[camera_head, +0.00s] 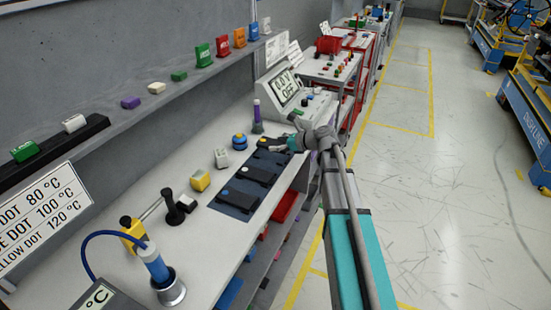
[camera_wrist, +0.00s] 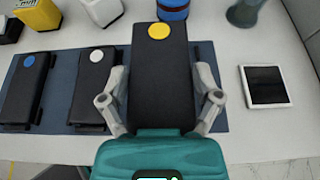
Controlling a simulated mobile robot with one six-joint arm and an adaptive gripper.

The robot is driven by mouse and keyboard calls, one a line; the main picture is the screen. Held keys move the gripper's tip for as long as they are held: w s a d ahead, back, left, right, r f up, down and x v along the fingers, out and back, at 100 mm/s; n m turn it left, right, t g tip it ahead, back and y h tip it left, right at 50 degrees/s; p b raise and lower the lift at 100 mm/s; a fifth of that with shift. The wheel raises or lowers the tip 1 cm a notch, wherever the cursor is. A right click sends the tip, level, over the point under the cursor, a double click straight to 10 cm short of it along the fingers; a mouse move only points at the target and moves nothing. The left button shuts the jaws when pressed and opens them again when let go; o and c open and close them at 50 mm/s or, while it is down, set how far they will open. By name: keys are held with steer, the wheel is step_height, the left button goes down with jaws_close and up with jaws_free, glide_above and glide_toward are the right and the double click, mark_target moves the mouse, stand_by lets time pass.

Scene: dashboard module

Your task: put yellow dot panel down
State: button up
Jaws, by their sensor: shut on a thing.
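The yellow dot panel (camera_wrist: 162,85) is a black slab with a yellow disc at its far end in the wrist view. My gripper (camera_wrist: 160,82) is shut on its two long sides. In the head view, my gripper (camera_head: 287,144) is at the mat's far end, and the panel (camera_head: 268,145) is partly hidden by it. The white dot panel (camera_wrist: 95,85) and blue dot panel (camera_wrist: 26,85) lie on the dark blue mat (camera_wrist: 60,128), left of the held panel. The held panel is over the mat's right part; I cannot tell whether it touches the mat.
A white-framed dark tile (camera_wrist: 266,86) lies right of the mat. A blue cylinder (camera_wrist: 173,9), a white block (camera_wrist: 102,10) and a yellow block (camera_wrist: 38,12) stand beyond the mat. A purple-topped post (camera_head: 257,115) stands near the wall. The bench's front edge is close to the mat.

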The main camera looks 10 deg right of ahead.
steer(key=shift+w+a+f+b, duration=0.15)
steer(key=shift+w+f+b, duration=0.95)
steer(key=shift+f, duration=0.3)
steer(key=shift+w+f, duration=0.1)
steer(key=shift+w+f+b, duration=0.35)
steer(key=shift+f+b, duration=0.15)
steer(key=shift+b, duration=0.05)
steer(key=shift+f+b, duration=1.2)
steer(key=shift+f, duration=0.05)
steer(key=shift+f, duration=0.15)
steer(key=o, duration=1)
steer(key=shift+c, duration=0.2)
steer(key=p+v, duration=0.4)
steer(key=v, duration=0.9)
steer(key=shift+s+d+p, duration=0.2)
steer(key=shift+d+p, duration=0.1)
steer(key=shift+d, duration=0.15)
steer(key=shift+f, duration=0.15)
